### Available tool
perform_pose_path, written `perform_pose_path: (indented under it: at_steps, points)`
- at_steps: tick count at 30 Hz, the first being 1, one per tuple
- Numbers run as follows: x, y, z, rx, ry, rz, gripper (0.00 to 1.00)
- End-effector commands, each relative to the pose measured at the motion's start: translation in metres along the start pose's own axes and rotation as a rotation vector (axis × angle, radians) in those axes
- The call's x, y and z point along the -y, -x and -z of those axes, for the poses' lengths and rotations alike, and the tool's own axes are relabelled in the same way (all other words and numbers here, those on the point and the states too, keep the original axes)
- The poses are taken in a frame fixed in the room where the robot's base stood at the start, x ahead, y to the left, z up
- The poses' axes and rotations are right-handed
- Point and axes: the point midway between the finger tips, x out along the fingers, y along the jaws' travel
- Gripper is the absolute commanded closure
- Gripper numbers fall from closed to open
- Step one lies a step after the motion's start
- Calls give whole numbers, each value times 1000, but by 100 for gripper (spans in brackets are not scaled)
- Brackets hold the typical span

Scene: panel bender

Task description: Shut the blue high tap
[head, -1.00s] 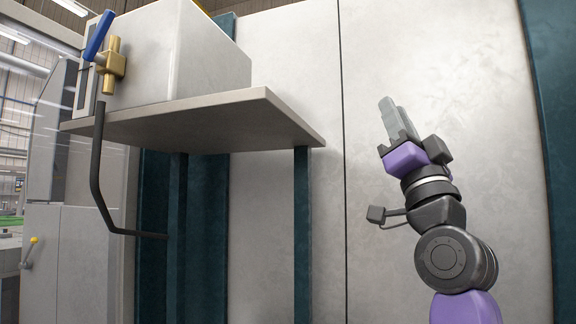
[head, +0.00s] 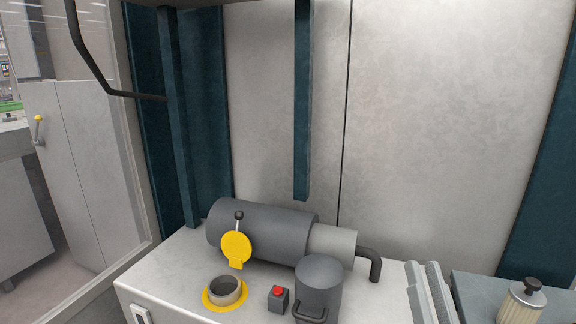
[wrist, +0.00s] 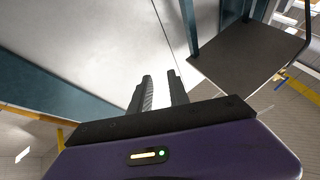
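The blue tap is outside the head view. In the wrist view, small blue and brass parts of the tap (wrist: 281,75) show at the right, by the edge of the shelf (wrist: 240,58), whose dark underside faces me. The tap is too small there to tell its handle's position. My gripper (wrist: 160,78) points up along the wall, apart from the tap, with a narrow gap between its two fingers and nothing in it. Its grey fingers also show at the bottom right of the head view (head: 425,266).
In the head view, a grey cylinder (head: 260,230), a yellow flap (head: 236,246), a yellow-ringed opening (head: 225,292), a red button (head: 278,292) and a dark canister (head: 319,285) stand on a pale bench (head: 170,268). A bent black pipe (head: 90,65) hangs upper left. A teal post (head: 302,100) hangs centrally.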

Motion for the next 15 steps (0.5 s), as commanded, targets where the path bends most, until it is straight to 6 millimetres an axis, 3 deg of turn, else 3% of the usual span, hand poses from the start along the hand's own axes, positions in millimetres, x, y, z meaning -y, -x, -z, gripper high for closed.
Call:
perform_pose_path:
  at_steps: [1,3,15]
  points:
    - [-2,24,-8,37,17,-5,78]
    - [-3,52,-14,75,40,-9,78]
    - [-4,205,-22,333,148,-24,78]
